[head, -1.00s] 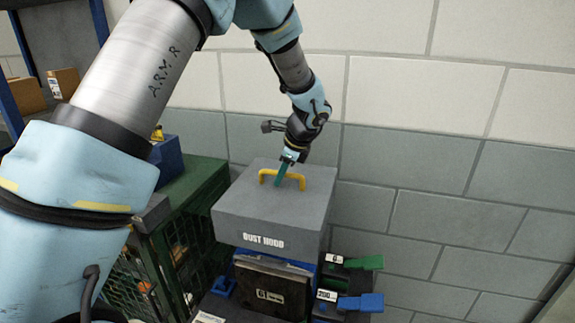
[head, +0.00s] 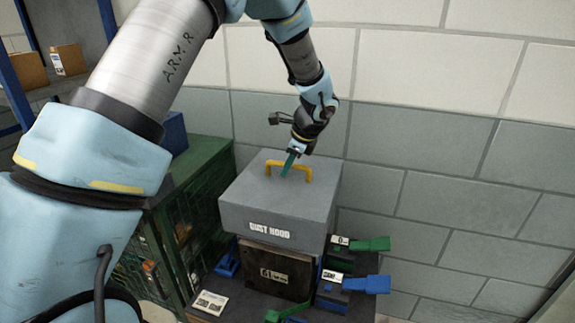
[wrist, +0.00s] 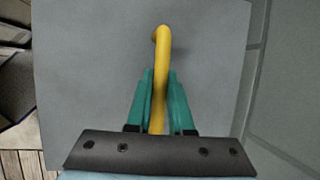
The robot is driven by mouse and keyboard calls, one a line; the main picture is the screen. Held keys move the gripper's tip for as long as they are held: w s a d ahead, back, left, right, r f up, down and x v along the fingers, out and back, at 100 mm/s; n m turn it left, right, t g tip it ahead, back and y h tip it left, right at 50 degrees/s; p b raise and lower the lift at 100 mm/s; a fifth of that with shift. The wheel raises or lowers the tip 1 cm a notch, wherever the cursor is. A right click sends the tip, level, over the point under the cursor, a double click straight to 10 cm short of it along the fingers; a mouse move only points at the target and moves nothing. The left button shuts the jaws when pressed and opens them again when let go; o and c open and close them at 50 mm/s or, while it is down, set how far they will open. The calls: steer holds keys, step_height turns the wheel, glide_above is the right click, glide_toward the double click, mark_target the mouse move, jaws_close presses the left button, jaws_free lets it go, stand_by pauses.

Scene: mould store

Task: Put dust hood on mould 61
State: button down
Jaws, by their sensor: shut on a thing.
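The dust hood (head: 265,210) is a grey box with a yellow handle (head: 306,176) on top and "DUST HOOD" on its front. My gripper (head: 289,166) is shut on that handle; in the wrist view the two teal fingers close on both sides of the yellow bar (wrist: 161,60). The hood is level, directly over a mould with a dark front plate (head: 275,270). The plate's marking is too small to read surely. The hood hides the mould's top, and I cannot tell whether it rests on it.
Green and blue clamps (head: 368,284) with small labels stand right of the mould. A green clamp (head: 285,312) is in front, and a white card (head: 211,303) lies front left. A green mesh cage (head: 185,235) stands left. A block wall (head: 440,200) is close behind.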

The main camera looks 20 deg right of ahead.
mark_target(290, 179)
steer(key=shift+f+b, duration=2.25)
steer(key=shift+f, duration=0.9)
